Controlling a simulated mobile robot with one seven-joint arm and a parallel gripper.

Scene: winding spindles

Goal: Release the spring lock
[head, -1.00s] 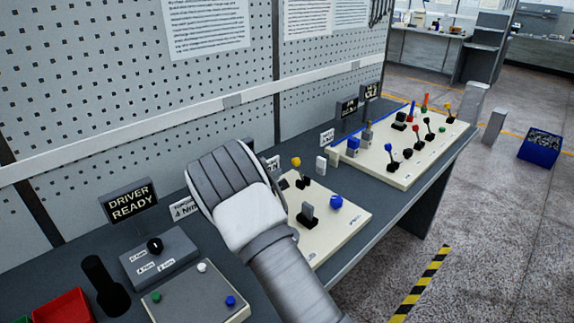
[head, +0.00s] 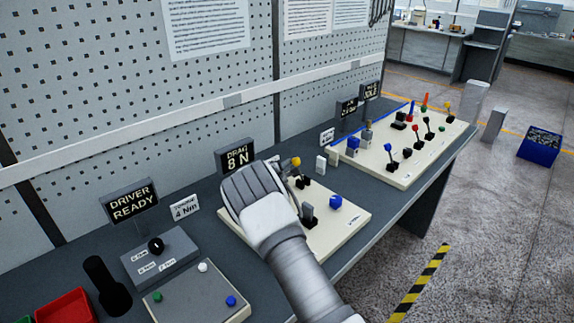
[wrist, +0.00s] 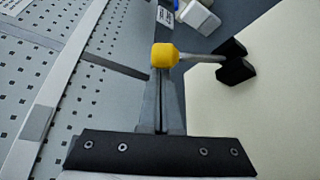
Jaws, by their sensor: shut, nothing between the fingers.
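A lever with a yellow knob (head: 296,161) stands on the cream panel (head: 345,222) with a blue knob and a grey paddle switch. No part is legibly marked as the spring lock. In the wrist view the yellow knob (wrist: 164,56) is on a metal rod rising from a black base (wrist: 236,64). My gripper (wrist: 161,98) is shut and empty, its tips right at the knob; I cannot tell whether they touch. In the head view my wrist covers the panel's left part, and the fingers are mostly hidden.
A display reading "DRAG 8 N" (head: 236,156) stands behind my wrist. A "DRIVER READY" display (head: 130,202) and a grey dial box (head: 160,258) are to the left. A second cream panel (head: 405,165) with several levers is to the right. A pegboard wall (head: 130,90) rises behind the bench.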

